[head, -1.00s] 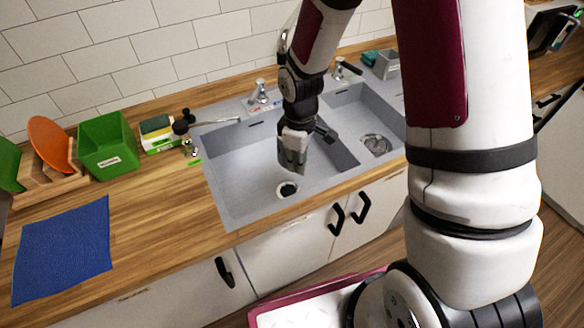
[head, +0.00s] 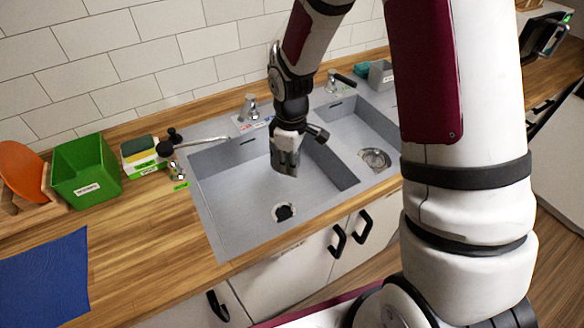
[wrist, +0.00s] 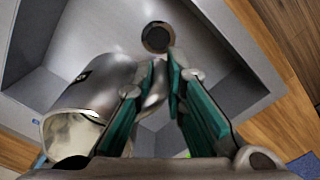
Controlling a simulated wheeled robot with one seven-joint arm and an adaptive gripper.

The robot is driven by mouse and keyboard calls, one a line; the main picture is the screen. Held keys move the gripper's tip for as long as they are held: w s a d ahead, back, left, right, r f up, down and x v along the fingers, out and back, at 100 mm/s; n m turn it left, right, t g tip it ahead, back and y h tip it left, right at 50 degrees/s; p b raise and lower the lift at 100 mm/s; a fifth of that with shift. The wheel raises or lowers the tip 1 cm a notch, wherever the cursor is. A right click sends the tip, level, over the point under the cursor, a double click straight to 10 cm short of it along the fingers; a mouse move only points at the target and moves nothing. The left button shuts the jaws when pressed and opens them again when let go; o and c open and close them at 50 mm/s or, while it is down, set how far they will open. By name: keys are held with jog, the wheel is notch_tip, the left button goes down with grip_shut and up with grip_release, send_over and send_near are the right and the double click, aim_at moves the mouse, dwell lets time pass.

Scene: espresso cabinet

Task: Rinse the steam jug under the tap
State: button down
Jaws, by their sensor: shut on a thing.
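The steam jug is a shiny metal jug (wrist: 100,85), at left in the wrist view. Its mouth faces the lower left of that view, with a pale inside. My gripper (wrist: 165,80) has its green fingers shut on the jug's handle. In the head view my gripper (head: 288,140) hangs over the left basin of the grey sink (head: 225,215), with a grey metal shape below it that looks like the jug. A chrome tap (head: 248,108) stands at the back of the left basin, left of my gripper. I see no water running.
A second tap (head: 338,80) serves the right basin. A long thin spout (head: 205,140) reaches over the left basin's left side. A green bin (head: 85,172), sponges (head: 140,150) and a blue cloth (head: 45,280) lie left of the sink.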

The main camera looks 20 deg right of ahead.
aim_at(274, 158)
jog(key=shift+w+d+f+b, duration=0.1)
jog(key=shift+w+f+b, duration=0.15)
jog(key=shift+w+b, duration=0.7)
jog(key=shift+w+a+f+b, duration=0.1)
jog(key=shift+w+f+b, duration=0.25)
jog(key=shift+w, duration=1.15)
jog(key=shift+w+d+f+b, duration=0.15)
jog(key=shift+w+b, duration=0.55)
jog(key=shift+w, duration=0.55)
jog(key=shift+d, duration=0.2)
jog(key=shift+d, duration=0.35)
jog(key=shift+a, duration=0.15)
jog(key=shift+a, duration=0.45)
